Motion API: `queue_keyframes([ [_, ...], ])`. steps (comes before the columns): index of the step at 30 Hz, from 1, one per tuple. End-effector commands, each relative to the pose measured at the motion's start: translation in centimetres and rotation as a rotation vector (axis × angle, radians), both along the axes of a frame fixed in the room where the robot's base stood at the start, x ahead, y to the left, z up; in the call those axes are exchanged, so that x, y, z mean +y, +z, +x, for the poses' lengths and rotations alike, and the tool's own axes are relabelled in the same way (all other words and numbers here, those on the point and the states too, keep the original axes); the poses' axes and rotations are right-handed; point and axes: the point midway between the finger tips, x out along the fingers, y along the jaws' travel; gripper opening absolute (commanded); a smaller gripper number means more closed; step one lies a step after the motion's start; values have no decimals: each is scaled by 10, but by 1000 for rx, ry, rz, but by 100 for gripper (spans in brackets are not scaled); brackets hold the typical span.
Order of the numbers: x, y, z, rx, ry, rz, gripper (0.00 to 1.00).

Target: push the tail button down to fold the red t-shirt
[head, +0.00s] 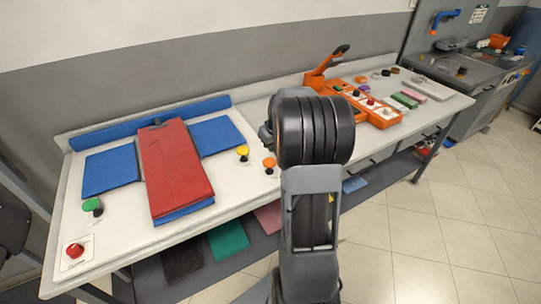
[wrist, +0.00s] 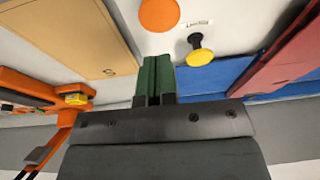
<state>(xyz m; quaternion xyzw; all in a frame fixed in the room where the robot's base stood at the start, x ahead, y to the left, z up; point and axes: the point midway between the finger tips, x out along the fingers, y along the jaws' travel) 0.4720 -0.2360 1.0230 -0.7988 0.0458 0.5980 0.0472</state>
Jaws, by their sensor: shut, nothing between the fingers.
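The red t-shirt (head: 177,168) lies flat along the middle of the blue folding board (head: 109,171), whose side flaps lie spread; its edge shows in the wrist view (wrist: 287,55). A green button (head: 92,204) stands left of the board and a red button (head: 75,251) at the near left corner. A yellow button (head: 242,151) and an orange button (head: 269,163) stand to its right. I cannot read which is the tail button. My gripper (wrist: 154,72) is shut and empty, its green fingers near the yellow button (wrist: 200,52) and orange button (wrist: 159,14), apparently touching neither. The head view mostly hides it behind my arm.
An orange tray (head: 376,108) with small items stands right of my arm on the white table, with an orange upright beside it. A tan panel (wrist: 70,35) shows in the wrist view. Coloured folded cloths (head: 228,239) lie on the shelf below. Tiled floor is free at right.

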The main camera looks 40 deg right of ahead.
Motion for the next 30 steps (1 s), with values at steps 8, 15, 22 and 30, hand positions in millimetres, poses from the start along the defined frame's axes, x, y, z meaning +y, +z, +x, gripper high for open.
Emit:
queue_keyframes([
  [8,2,-38,4,3,0,1,0],
  [15,2,-53,4,1,1,1,0],
  [22,3,-55,4,0,1,0,0],
  [30,2,-60,4,0,1,0,0],
])
